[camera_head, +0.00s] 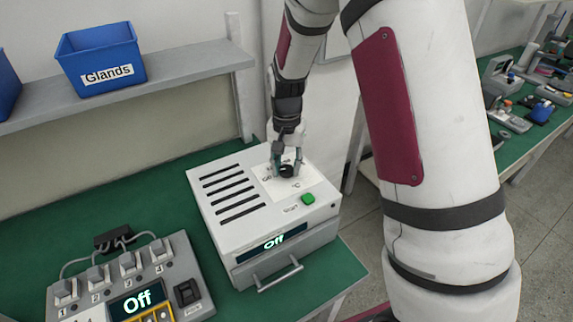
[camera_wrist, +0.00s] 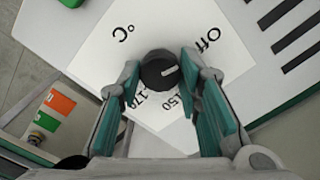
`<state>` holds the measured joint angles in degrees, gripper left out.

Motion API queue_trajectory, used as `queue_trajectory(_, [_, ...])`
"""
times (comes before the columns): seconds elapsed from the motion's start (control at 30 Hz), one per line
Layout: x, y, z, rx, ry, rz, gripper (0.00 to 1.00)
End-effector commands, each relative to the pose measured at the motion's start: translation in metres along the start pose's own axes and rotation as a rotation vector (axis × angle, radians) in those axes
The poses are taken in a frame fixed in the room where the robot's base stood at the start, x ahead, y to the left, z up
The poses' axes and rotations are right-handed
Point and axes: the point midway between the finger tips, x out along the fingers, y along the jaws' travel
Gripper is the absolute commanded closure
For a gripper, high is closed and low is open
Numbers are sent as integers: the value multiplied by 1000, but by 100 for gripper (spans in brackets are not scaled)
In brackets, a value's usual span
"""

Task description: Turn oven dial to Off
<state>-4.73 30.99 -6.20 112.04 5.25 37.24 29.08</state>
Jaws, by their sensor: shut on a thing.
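The oven (camera_head: 222,205) is a white box on the green bench, with slots and a dial on its top. Its front display (camera_head: 272,243) reads "Off". The black dial (camera_wrist: 160,70) sits on a white label plate marked "Off", "150", "170" and "°C". The dial's white mark points right and slightly up in the wrist view, between "Off" and "150". My gripper (camera_head: 286,170) reaches down from above with its two teal-padded fingers on either side of the dial, shut on it. In the wrist view the fingertips (camera_wrist: 161,72) flank the dial.
A green start button (camera_head: 308,198) is close beside the dial on the oven top. A grey control box (camera_head: 130,285) with several switches and an "Off" display stands at front left. A blue "Glands" bin (camera_head: 100,58) sits on the shelf behind. Another cluttered bench is at far right.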

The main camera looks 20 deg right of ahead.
Motion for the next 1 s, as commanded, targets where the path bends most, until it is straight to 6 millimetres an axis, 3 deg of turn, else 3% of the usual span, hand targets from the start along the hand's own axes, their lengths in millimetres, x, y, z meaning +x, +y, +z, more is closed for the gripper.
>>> queue_trajectory(0.5, [0,-1,0,-19,2,-2,96])
queue_trajectory(0.53, [0,-1,0,-19,2,-2,61])
queue_trajectory(0.6, [0,-1,0,-19,1,-2,47])
queue_trajectory(1.0, [-6,-1,0,-17,2,-2,47])
